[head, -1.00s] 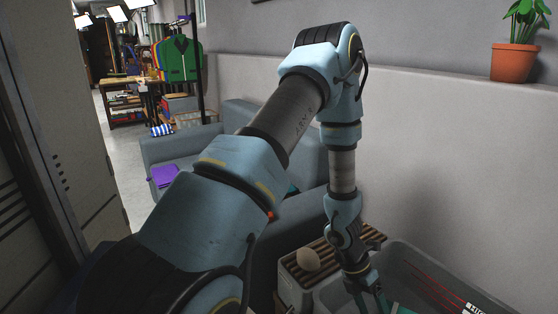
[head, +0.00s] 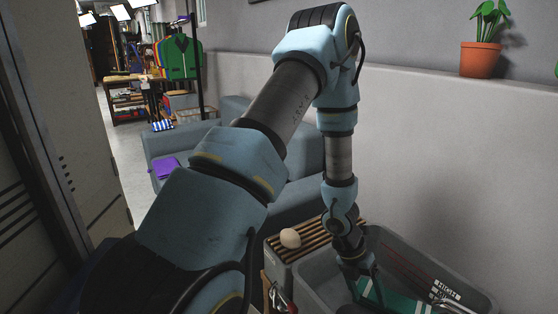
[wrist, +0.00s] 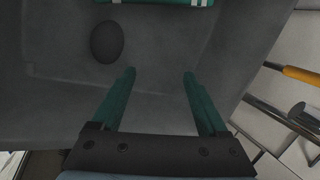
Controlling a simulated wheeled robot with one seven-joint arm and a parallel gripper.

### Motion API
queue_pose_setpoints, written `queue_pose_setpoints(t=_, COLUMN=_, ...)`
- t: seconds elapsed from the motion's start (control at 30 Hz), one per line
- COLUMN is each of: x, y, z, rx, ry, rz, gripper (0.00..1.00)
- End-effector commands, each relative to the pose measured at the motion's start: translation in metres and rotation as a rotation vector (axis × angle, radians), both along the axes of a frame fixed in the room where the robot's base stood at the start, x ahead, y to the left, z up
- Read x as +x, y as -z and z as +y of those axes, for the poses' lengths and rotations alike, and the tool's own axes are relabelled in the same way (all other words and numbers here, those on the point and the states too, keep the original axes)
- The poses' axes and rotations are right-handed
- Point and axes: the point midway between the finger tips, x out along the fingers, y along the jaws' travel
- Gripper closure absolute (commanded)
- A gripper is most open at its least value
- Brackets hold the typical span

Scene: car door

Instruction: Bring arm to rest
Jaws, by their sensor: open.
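My arm reaches from the lower left of the head view, bends at a raised elbow and hangs down on the right. My gripper (wrist: 159,74) points down over a grey bin (head: 462,287). In the wrist view its two green fingers are wide apart with nothing between them. A dark oval thing (wrist: 107,42) lies on the bin's floor beyond the left finger. A green thing with white bands (head: 400,301) lies in the bin, and its edge shows at the top of the wrist view. The fingertips are hard to make out in the head view.
A slatted wooden top (head: 318,236) beside the bin carries a pale rounded thing (head: 290,238). A blue-grey sofa (head: 185,147) with a purple item (head: 164,168) stands behind. A potted plant (head: 481,58) sits on the ledge at right. A grey panel stands close on the left.

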Motion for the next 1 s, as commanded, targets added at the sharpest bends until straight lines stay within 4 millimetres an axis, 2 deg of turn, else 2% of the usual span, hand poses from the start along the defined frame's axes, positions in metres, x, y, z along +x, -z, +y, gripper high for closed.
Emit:
queue_pose_setpoints(t=0.17, x=0.032, y=-0.028, z=0.017, rx=0.058, ry=-0.256, rz=-0.009, gripper=0.23)
queue_pose_setpoints(t=0.37, x=0.075, y=-0.072, z=0.054, rx=0.131, ry=-0.699, rz=-0.004, gripper=0.23)
queue_pose_setpoints(t=0.47, x=0.098, y=-0.106, z=0.085, rx=0.163, ry=-1.022, rz=0.012, gripper=0.23)
queue_pose_setpoints(t=0.57, x=0.117, y=-0.152, z=0.131, rx=0.18, ry=-1.469, rz=0.055, gripper=0.23)
queue_pose_setpoints(t=0.6, x=0.12, y=-0.172, z=0.153, rx=0.179, ry=-1.678, rz=0.085, gripper=0.23)
queue_pose_setpoints(t=0.7, x=0.117, y=-0.219, z=0.203, rx=0.151, ry=-2.194, rz=0.193, gripper=0.23)
queue_pose_setpoints(t=0.8, x=0.099, y=-0.259, z=0.242, rx=0.095, ry=-2.678, rz=0.348, gripper=0.23)
queue_pose_setpoints(t=0.9, x=0.076, y=-0.289, z=0.267, rx=0.03, ry=-3.075, rz=0.532, gripper=0.23)
queue_pose_setpoints(t=0.93, x=0.07, y=-0.296, z=0.271, rx=-0.011, ry=3.007, rz=-0.558, gripper=0.23)
queue_pose_setpoints(t=1.0, x=0.057, y=-0.308, z=0.278, rx=0.02, ry=2.794, rz=-0.591, gripper=0.23)
